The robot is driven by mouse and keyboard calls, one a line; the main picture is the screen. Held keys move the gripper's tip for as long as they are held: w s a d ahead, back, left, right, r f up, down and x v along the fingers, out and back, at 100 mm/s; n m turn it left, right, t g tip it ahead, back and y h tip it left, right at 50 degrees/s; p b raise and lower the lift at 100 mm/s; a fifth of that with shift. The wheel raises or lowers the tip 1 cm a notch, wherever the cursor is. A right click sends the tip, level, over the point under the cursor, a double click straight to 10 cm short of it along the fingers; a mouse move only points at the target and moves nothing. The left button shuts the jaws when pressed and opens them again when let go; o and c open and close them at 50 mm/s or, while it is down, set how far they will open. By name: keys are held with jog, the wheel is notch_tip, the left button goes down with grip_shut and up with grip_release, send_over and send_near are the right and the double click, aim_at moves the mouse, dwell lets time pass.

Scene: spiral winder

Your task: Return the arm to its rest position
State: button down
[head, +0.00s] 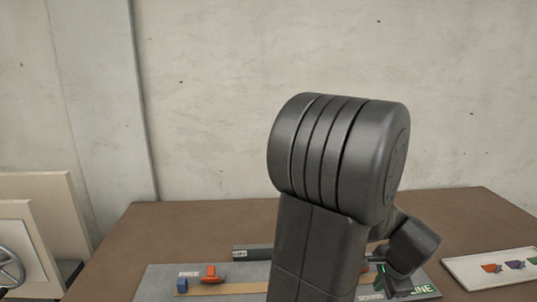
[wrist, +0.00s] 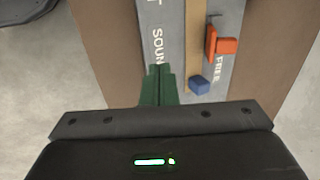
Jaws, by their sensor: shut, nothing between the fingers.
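My gripper's dark green fingers (wrist: 158,84) lie together in the wrist view, shut with nothing between them. They are above the grey board, beside the word SOUND, with the orange piece and blue block off to their right. In the head view my arm rises large in the middle and bends down at the right.
The grey board (head: 154,283) on the brown table (head: 165,223) carries an orange piece (head: 211,273), a blue block (head: 182,285) and a tan strip (head: 238,289). A white tray (head: 462,268) with coloured pieces lies right. Cream panels (head: 50,205) and a handwheel (head: 10,268) stand left.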

jog(key=v, duration=0.5)
jog(key=shift+s+r, duration=0.15)
jog(key=shift+r, duration=0.2)
jog(key=shift+a, duration=0.1)
